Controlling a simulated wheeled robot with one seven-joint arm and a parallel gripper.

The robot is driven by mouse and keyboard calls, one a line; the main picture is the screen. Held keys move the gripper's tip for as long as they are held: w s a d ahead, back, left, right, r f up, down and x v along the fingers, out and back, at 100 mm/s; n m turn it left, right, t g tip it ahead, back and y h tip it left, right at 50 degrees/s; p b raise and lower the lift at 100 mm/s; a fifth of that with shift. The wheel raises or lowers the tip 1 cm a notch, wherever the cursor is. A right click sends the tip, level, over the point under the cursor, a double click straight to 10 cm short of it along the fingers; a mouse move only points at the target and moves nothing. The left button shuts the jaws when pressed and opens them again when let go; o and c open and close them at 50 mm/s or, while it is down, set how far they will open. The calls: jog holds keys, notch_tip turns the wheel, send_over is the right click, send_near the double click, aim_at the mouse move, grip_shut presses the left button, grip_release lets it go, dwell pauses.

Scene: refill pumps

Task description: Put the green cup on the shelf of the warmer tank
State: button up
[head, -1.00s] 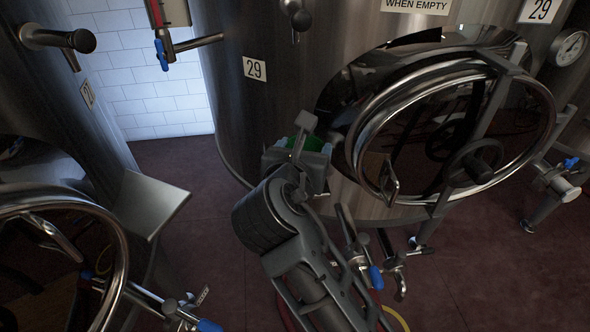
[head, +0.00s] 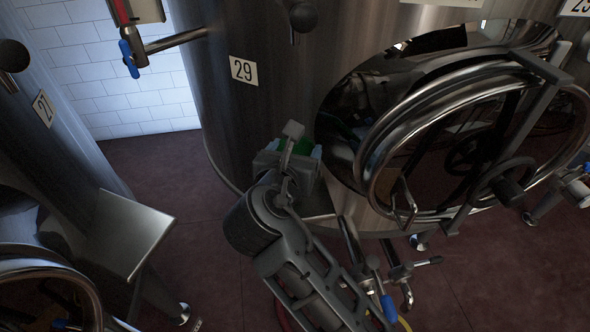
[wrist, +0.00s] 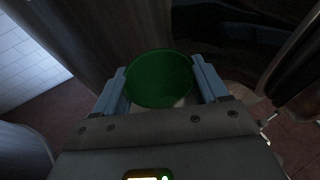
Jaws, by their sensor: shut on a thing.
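The green cup (wrist: 160,80) sits between the two blue-grey fingers of my gripper (wrist: 163,88), which is shut on it. In the wrist view I look at the cup's round green shape from close by. In the head view only a bit of the green cup (head: 304,147) shows past my gripper (head: 290,160), in front of tank 29 (head: 262,110). A flat metal shelf (head: 128,238) juts from the neighbouring tank (head: 45,150), left of my gripper and apart from it. I cannot tell from this view which tank is warmer.
Tank 29 has a large round hatch (head: 375,165) to the right of my gripper. Valves with a blue handle (head: 389,307) stand low by my arm. A pipe with a blue lever (head: 130,60) sticks out at upper left. Dark red floor (head: 185,225) lies open between the tanks.

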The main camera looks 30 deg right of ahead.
jog(key=shift+f, duration=2.15)
jog(key=shift+f, duration=0.1)
jog(key=o, duration=1)
jog(key=shift+s+a+r, duration=0.1)
jog(key=shift+a+r, duration=0.05)
jog(key=shift+r, duration=0.05)
jog(key=v, duration=1.1)
jog(key=shift+s+a+r, duration=0.1)
jog(key=shift+s+a, duration=0.1)
jog(key=shift+s, duration=0.1)
